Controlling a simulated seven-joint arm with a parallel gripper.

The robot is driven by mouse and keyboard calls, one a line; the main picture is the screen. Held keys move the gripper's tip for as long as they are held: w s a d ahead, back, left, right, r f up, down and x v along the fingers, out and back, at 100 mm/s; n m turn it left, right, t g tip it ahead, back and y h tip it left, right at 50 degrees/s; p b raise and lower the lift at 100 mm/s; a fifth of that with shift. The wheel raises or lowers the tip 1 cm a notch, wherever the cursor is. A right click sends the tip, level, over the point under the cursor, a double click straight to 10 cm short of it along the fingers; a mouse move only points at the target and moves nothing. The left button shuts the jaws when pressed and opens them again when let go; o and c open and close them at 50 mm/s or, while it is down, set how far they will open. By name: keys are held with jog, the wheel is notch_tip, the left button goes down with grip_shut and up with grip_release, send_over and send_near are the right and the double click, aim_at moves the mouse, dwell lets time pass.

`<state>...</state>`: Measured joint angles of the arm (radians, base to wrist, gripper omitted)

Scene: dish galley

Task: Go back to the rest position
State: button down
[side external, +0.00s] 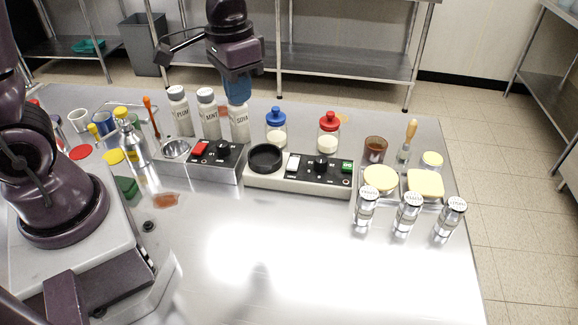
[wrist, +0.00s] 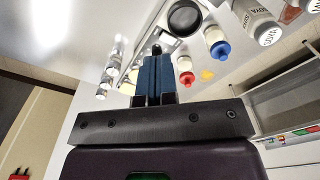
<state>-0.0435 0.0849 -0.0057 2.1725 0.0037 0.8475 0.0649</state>
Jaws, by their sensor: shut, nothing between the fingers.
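My gripper (side external: 238,98) is shut and empty, raised at the back of the metal counter (side external: 330,240). Its blue fingers show together in the wrist view (wrist: 156,62). In the side view they overlap the top of the white SOYA bottle (side external: 239,125), hiding its cap. In the wrist view the SOYA bottle (wrist: 258,24) stands well to the right of the fingers, apart from them.
White PLUM (side external: 181,115) and MINT (side external: 209,118) bottles stand left of SOYA. Blue-lidded (side external: 276,135) and red-lidded (side external: 328,137) jars stand to the right. Control boxes (side external: 300,178) sit in front. Several shakers (side external: 408,215) stand at right. The counter's front middle is clear.

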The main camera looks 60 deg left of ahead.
jog(key=s+d+r+t, duration=0.1)
jog(key=s+r+t, duration=0.4)
jog(key=s+r, duration=0.5)
jog(key=shift+s+r, duration=0.2)
jog(key=shift+s, duration=0.4)
jog(key=c, duration=1.8)
grip_release()
jog(key=shift+d, duration=0.1)
